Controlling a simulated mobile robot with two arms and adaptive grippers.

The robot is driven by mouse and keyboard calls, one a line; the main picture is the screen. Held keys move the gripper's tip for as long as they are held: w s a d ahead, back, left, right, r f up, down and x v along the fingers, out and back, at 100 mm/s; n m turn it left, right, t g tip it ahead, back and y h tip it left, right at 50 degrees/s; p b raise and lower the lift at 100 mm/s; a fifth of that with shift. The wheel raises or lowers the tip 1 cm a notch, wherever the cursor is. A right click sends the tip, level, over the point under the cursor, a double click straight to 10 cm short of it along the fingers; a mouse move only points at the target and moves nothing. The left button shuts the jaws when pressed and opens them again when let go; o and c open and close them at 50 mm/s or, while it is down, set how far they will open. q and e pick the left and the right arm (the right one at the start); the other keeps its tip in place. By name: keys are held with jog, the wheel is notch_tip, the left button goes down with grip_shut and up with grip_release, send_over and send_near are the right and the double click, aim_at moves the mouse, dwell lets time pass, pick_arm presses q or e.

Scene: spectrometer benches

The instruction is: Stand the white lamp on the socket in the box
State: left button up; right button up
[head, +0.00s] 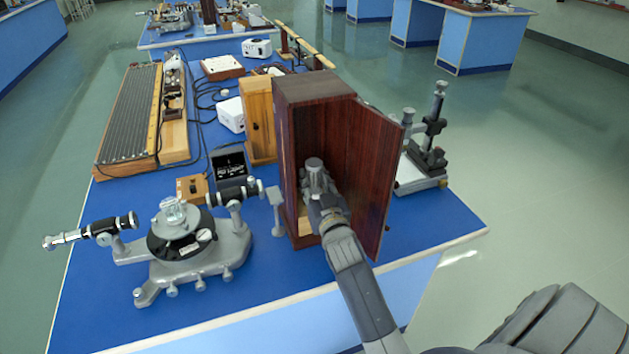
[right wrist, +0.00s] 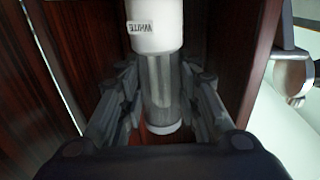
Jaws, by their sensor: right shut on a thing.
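The dark wooden box (head: 312,88) stands upright on the blue bench with its front open and its door swung out to the right. My right gripper (head: 318,185) reaches into the box through the open front. In the right wrist view, my right gripper (right wrist: 165,100) is shut on the white lamp (right wrist: 155,28). The lamp has a white part with a label reading WHITE, a clear grey cylinder between the fingers, and a pale ring at its end. The socket is hidden, so I cannot tell whether the lamp touches it. My left gripper is not in view.
The open door (head: 378,172) stands close to the right of my forearm. A spectrometer (head: 190,245) stands at the front left of the bench, and a grey stand (head: 425,160) is behind the door. A lighter wooden box (head: 258,115) stands close on the left.

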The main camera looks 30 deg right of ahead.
jog(key=o, duration=1.2)
jog(key=shift+f, duration=0.1)
jog(key=b+v, duration=0.1)
jog(key=v, duration=1.1)
jog(key=shift+b, duration=0.4)
